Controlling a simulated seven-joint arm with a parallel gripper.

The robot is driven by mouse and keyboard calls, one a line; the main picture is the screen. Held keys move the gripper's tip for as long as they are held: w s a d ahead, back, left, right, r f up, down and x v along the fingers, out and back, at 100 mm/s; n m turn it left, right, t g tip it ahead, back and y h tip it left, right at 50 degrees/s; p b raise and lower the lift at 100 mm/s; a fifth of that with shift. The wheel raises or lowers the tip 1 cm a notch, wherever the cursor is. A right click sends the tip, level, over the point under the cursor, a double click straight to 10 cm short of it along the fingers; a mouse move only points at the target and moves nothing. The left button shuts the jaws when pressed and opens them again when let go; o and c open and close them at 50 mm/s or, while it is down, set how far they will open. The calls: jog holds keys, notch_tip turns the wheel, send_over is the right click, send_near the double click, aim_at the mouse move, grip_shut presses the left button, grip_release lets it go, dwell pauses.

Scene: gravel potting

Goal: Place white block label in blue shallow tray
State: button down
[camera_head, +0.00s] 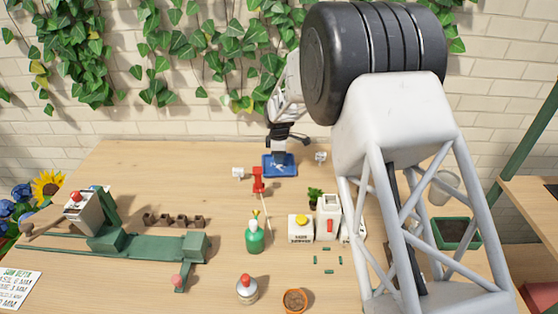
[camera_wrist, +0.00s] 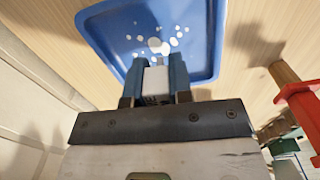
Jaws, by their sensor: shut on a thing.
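The blue shallow tray (camera_head: 284,174) lies flat on the table towards the back. In the wrist view the tray (camera_wrist: 213,30) fills the top middle, with several white spots on its floor. My gripper (camera_head: 279,156) points down over the tray. In the wrist view my gripper (camera_wrist: 155,75) is shut on a white block label (camera_wrist: 156,84), held between its two blue fingers. The block appears over the tray's near part; whether it touches the floor cannot be told. One white block (camera_head: 238,173) stands left of the tray, another (camera_head: 320,157) to its right.
A red tool (camera_head: 258,181) stands close to the tray's left front, also in the wrist view (camera_wrist: 303,105). The back-left table is clear.

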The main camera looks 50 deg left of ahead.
jog(key=shift+f, duration=0.85)
jog(key=shift+f, duration=0.15)
jog(key=c, duration=1)
grip_release()
notch_tip(320, 180, up, 12)
jog(key=shift+r, duration=0.2)
